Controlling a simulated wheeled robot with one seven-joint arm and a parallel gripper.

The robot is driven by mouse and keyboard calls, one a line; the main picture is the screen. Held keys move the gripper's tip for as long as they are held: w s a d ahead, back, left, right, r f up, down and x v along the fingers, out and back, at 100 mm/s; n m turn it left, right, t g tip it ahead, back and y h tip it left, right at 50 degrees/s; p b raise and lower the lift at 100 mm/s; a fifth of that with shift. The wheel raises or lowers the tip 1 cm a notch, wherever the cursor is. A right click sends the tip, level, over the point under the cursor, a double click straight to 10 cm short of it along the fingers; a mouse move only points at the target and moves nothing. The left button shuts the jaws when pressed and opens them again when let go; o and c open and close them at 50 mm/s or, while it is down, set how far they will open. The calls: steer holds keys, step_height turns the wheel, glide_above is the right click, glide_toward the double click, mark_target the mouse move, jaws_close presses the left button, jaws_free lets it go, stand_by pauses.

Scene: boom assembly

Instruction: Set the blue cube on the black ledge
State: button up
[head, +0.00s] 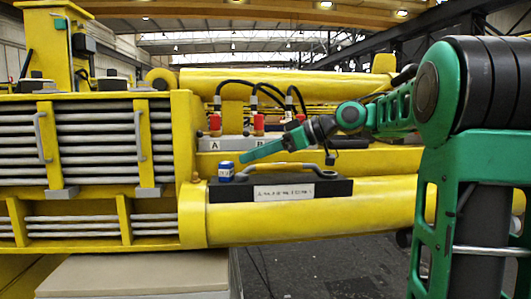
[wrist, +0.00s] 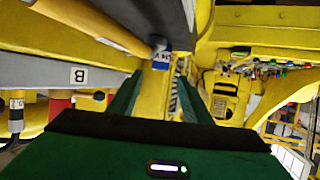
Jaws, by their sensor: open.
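The blue cube (head: 226,171), which has a pale label, sits on the left end of the black ledge (head: 335,187) in the head view. It looks upright and resting on the top face. My gripper (head: 243,157) has green fingers and is just right of the cube, slightly above its middle, apparently apart from it. In the wrist view the cube (wrist: 160,47) shows small beyond the open fingers (wrist: 158,88), against the dark ledge edge. Nothing is visible between the fingers except the yellow structure behind.
Behind are a grey block labelled A and B (head: 237,143), red fittings (head: 259,123) and black hoses. A yellow boom tube (head: 320,212) runs beneath the ledge.

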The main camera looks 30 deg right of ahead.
steer(key=shift+v, duration=1.45)
steer(key=shift+s+d, duration=0.1)
steer(key=shift+s+r, duration=0.15)
steer(key=shift+s, duration=0.05)
